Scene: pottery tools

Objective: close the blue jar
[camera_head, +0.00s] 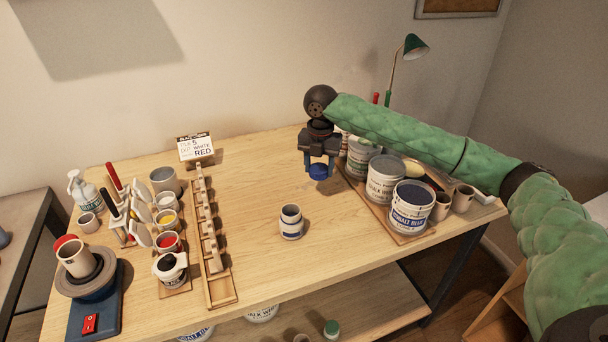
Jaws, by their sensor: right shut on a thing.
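My right gripper (319,168), under its green padded arm, points down and is shut on a small blue lid-like piece (319,172), held over the back of the table. A jar labelled cobalt blue (409,220) stands at the front of the wooden tray on the right, with dark blue showing in its top. The gripper is to the left of and behind this jar, apart from it. My left gripper is not in view.
Other labelled tubs (381,181) stand behind the cobalt jar, with small cups (462,198) at its right. A wooden rack (209,232), glaze cups (168,241) and a potter's wheel (99,281) fill the left side. The table (255,190) is clear around the small jar.

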